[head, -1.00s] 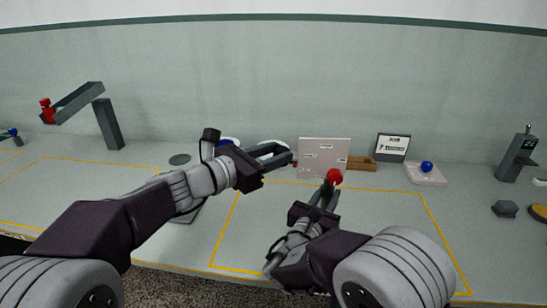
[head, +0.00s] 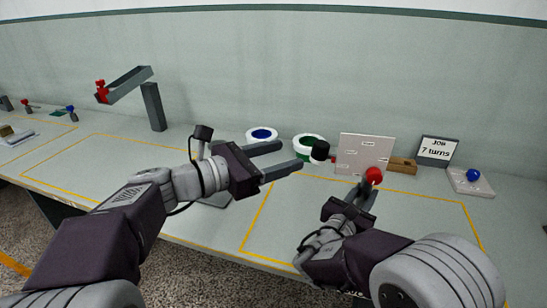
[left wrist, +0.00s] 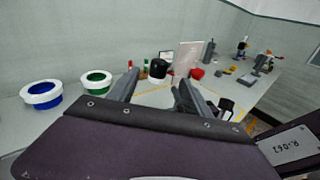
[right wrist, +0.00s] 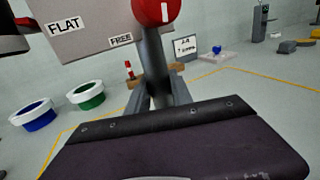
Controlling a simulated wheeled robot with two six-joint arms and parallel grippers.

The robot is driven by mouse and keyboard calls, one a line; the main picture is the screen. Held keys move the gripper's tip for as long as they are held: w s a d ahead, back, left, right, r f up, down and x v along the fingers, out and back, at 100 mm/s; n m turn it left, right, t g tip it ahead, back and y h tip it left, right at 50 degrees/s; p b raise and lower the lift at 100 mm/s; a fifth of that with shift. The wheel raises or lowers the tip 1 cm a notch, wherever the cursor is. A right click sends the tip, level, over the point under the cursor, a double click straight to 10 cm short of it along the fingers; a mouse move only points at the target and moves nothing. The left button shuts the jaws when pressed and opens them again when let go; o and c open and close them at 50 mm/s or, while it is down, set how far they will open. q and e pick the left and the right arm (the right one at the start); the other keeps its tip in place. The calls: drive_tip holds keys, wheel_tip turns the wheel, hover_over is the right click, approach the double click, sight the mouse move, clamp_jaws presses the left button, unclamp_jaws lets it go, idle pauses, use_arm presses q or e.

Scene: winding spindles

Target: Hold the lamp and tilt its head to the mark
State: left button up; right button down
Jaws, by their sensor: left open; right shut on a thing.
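My right gripper (head: 367,194) is shut on a dark grey post (right wrist: 154,55). A red ball (right wrist: 154,9) with a white stripe tops the post; it also shows in the head view (head: 374,175). Behind it stands a pale panel (head: 364,151) with small labels; "FLAT" and "FREE" are readable in the right wrist view. A black cylinder (head: 320,150) with a pale lower part is left of the panel, perhaps the lamp's head; its connection to the post is unclear. My left gripper (head: 290,156) is open and empty, its fingertips just left of the cylinder, which appears between the fingers in the left wrist view (left wrist: 158,69).
Blue (head: 262,135) and green (head: 308,142) spools stand at the back. A wooden block (head: 403,165), a "7 turns" sign (head: 438,150) and a blue ball on a white plate (head: 471,187) are right of the panel. A grey stand (head: 153,107) is at left. Yellow lines mark the table.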

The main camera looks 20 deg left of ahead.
use_arm(q)
drive_tip(key=shift+v, duration=1.3)
drive_tip(key=c, duration=0.7)
drive_tip(key=shift+s+d+m, duration=0.15)
drive_tip(key=shift+m, duration=0.75)
drive_tip(key=c, duration=0.5)
drive_tip(key=m, duration=0.2)
drive_tip(key=s+d+r+m+h, duration=0.1)
drive_tip(key=m, duration=0.1)
drive_tip(key=d+m+h, duration=0.1)
drive_tip(key=m, duration=0.1)
drive_tip(key=shift+s+r+m+g, duration=0.25)
drive_tip(key=shift+s+m+g, duration=0.05)
drive_tip(key=shift+m, duration=0.1)
clamp_jaws()
drive_tip(key=w+a+f+m+t+h, duration=0.1)
drive_tip(key=w+a+f+m+t, duration=0.2)
drive_tip(key=f, duration=0.4)
drive_tip(key=w+a+f+m+t+h, duration=0.1)
drive_tip(key=a+f+m+h, duration=0.1)
drive_tip(key=a+f, duration=0.4)
drive_tip(key=s+d+x, duration=0.1)
drive_tip(key=d+x, duration=0.1)
drive_tip(key=x, duration=1.1)
drive_tip(key=shift+s+d+f, duration=0.2)
drive_tip(key=shift+d+f, duration=0.05)
drive_tip(key=shift+f, duration=0.1)
